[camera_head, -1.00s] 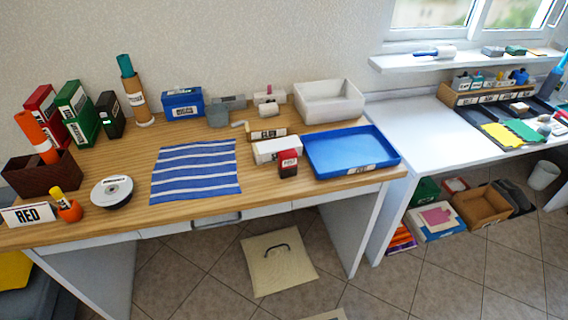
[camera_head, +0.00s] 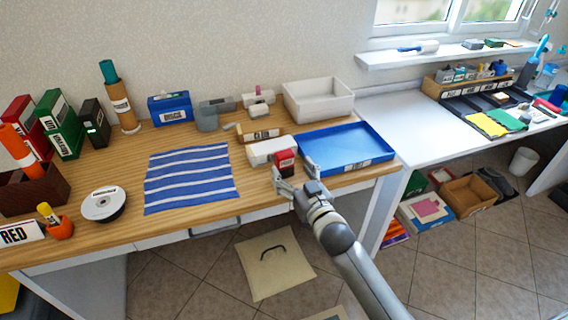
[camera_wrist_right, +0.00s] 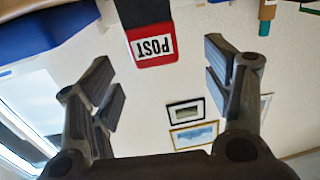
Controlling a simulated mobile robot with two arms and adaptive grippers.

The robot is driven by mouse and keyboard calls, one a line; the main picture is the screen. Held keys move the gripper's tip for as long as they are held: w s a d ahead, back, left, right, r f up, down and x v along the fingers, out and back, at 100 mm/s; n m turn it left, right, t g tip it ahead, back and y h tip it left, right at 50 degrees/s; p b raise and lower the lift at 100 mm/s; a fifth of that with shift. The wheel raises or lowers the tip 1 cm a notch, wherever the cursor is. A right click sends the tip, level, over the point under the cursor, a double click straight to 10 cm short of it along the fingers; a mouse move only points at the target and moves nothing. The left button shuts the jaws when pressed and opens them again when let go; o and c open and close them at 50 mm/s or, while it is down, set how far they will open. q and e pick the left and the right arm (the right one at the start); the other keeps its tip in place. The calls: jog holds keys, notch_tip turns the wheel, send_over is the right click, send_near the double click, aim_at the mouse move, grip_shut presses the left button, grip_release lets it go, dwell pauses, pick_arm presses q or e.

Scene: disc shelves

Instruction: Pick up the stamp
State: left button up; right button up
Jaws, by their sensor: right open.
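The stamp (camera_head: 285,160) is a small upright block with a red label band and dark body. It stands near the front edge of the wooden desk, left of the blue tray. In the right wrist view the stamp (camera_wrist_right: 151,46) appears upside down, its label reading POST, in line with the gap between the fingers. My right gripper (camera_head: 294,177) is just in front of the stamp. Its fingers also show in the right wrist view (camera_wrist_right: 160,90), spread apart with nothing between them. My left gripper is not in view.
A white box (camera_head: 265,151) stands close left of the stamp. The blue tray (camera_head: 388,157) lies close to its right. A labelled box (camera_head: 259,136) and a white bin (camera_head: 318,100) are behind. The striped cloth (camera_head: 188,178) lies further left.

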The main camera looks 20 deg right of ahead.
aim_at(287, 158)
jog(key=shift+w+a, duration=0.15)
jog(key=shift+w, duration=0.7)
jog(key=shift+w+r+p, duration=0.2)
jog(key=shift+w+p, duration=0.25)
jog(key=shift+w, duration=2.15)
jog(key=c, duration=1.1)
jog(key=shift+r, duration=0.1)
